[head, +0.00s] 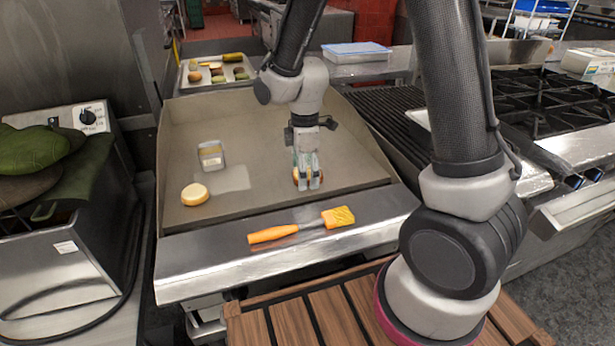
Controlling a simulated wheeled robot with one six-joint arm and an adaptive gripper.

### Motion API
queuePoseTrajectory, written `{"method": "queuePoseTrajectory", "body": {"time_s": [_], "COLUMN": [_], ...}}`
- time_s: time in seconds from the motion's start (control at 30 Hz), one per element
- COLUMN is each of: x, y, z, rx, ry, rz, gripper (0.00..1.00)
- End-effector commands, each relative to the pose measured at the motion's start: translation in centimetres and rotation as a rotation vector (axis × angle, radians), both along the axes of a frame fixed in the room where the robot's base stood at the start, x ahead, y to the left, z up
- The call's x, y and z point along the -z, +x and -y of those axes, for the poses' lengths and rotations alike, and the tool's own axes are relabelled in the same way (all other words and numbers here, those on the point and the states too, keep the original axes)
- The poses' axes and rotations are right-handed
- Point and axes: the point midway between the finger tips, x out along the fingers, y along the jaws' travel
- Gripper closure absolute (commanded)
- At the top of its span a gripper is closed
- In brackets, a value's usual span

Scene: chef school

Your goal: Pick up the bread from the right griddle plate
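My gripper (307,184) points down at the right part of the flat griddle (245,125), its fingers low at the plate. A brown-orange piece of bread (296,175) shows at and beside the fingers and is mostly hidden by them. I cannot tell whether the fingers are closed on it or only around it. A second round, yellowish bread piece (194,194) lies flat on the griddle's left part, apart from my gripper.
A small metal box-like item (211,154) stands on the griddle's left half. An orange-handled brush (300,227) lies on the front ledge. Raised walls edge the griddle. A tray of food (216,72) stands behind, a stove (540,95) at right.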

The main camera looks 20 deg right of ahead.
Motion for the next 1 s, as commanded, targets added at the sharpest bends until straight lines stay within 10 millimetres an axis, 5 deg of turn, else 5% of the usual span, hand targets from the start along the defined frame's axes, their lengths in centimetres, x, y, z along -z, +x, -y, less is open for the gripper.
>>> {"method": "queuePoseTrajectory", "body": {"time_s": [0.17, 0.4, 0.77, 1.0], "x": [0.0, 0.0, -0.3, -4.4], "y": [0.0, 0.0, 0.0, 0.1], "z": [0.0, 0.0, 0.0, -0.1], "rx": [0.0, 0.0, 0.001, 0.001], "ry": [0.0, 0.0, 0.001, 0.002], "rz": [0.0, 0.0, 0.001, 0.006], "gripper": [0.2, 0.62, 0.65, 0.65]}}
